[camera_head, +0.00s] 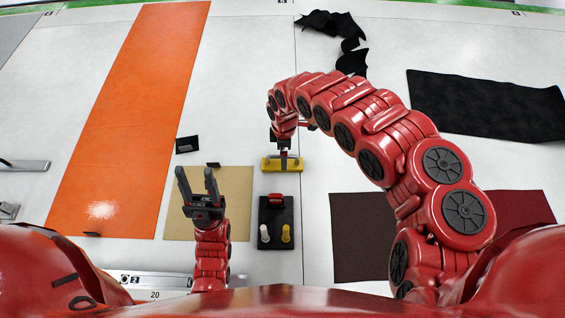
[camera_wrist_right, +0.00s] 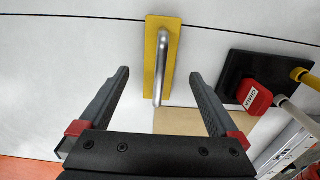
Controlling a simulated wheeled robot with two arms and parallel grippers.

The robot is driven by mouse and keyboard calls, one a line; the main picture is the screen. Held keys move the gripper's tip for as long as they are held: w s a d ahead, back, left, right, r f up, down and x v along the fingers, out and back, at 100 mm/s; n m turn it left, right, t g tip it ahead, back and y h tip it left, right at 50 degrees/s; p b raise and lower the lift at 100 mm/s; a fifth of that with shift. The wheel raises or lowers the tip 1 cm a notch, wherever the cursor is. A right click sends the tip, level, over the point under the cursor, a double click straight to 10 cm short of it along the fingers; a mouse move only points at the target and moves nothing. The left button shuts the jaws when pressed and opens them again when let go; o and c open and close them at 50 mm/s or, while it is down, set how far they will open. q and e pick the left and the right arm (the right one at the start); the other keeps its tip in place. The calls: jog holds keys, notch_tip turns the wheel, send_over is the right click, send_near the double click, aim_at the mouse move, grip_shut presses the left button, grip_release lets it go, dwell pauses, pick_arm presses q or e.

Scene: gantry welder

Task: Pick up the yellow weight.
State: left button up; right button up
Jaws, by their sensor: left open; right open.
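The yellow weight (camera_head: 268,165) lies on the white surface near the middle of the head view. In the right wrist view the yellow weight (camera_wrist_right: 152,62) is a flat yellow bar with a silver handle (camera_wrist_right: 162,65) on it. My right gripper (camera_head: 284,152) is over the weight in the head view and partly hides it. My left gripper (camera_head: 197,172) is open and empty, over a tan mat.
A black board (camera_head: 275,240) with a red block, a white knob and a yellow knob lies just nearer than the weight. The tan mat (camera_head: 180,225), an orange strip (camera_head: 130,120), and dark mats (camera_head: 355,225) lie around. White surface is free beyond the weight.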

jog(key=shift+f, duration=0.45)
jog(key=f+b, duration=0.5)
jog(key=shift+w+a, duration=0.1)
jog(key=shift+a, duration=0.1)
jog(key=shift+r, duration=0.1)
jog(key=shift+c, duration=0.7)
grip_shut()
